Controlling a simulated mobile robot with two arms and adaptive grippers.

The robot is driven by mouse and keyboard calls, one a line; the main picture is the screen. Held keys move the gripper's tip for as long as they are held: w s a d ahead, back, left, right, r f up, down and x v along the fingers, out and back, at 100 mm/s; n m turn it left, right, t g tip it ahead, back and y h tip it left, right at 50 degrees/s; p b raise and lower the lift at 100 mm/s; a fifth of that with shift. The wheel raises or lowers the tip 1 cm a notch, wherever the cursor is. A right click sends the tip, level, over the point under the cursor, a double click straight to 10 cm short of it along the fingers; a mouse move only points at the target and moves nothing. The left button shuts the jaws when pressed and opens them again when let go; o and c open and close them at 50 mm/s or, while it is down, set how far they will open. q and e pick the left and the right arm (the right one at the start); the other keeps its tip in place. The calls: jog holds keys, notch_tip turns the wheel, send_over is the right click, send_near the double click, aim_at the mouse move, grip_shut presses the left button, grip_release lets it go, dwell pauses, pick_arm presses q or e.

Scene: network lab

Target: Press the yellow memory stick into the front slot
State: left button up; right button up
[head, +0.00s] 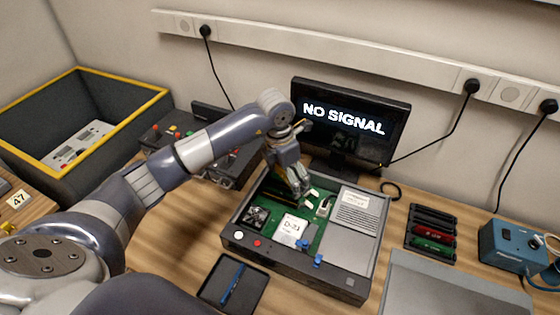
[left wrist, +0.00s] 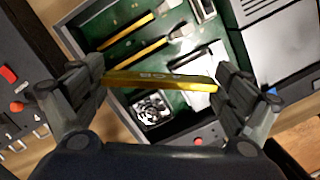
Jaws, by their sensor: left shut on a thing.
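The yellow memory stick (left wrist: 160,82) is held lengthwise between the two fingers of my left gripper (left wrist: 158,90), its long edge across the left wrist view, with lettering on its face. My left gripper is shut on it above the green board (left wrist: 180,48) of the open computer case (head: 292,262). Beyond the stick, two long yellow-edged strips (left wrist: 152,50) lie on the board, with grey pieces at their right ends. I cannot tell which is the front slot. In the head view my left gripper (head: 300,188) hides most of the stick. My right gripper is not in view.
A monitor (head: 350,118) reading NO SIGNAL stands behind the case. A fan (head: 256,216) sits in the case's near left corner.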

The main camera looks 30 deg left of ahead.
aim_at(280, 172)
pick_arm(q)
jog(key=a+n, duration=0.1)
jog(key=n, duration=0.1)
jog(key=w+n+p, duration=0.1)
jog(key=a+n, duration=0.1)
jog(key=n, duration=0.1)
jog(key=shift+w+a+f+n+y, duration=0.3)
jog(key=shift+w+f+y, duration=0.05)
jog(key=shift+y, duration=0.05)
jog(key=shift+w+a+f+n, duration=0.1)
jog(key=shift+a+f+n, duration=0.2)
jog(key=shift+n, duration=0.2)
jog(key=shift+f+b, duration=0.65)
jog(key=shift+f, duration=0.55)
jog(key=shift+f+b, duration=1.95)
jog(key=shift+f, duration=0.75)
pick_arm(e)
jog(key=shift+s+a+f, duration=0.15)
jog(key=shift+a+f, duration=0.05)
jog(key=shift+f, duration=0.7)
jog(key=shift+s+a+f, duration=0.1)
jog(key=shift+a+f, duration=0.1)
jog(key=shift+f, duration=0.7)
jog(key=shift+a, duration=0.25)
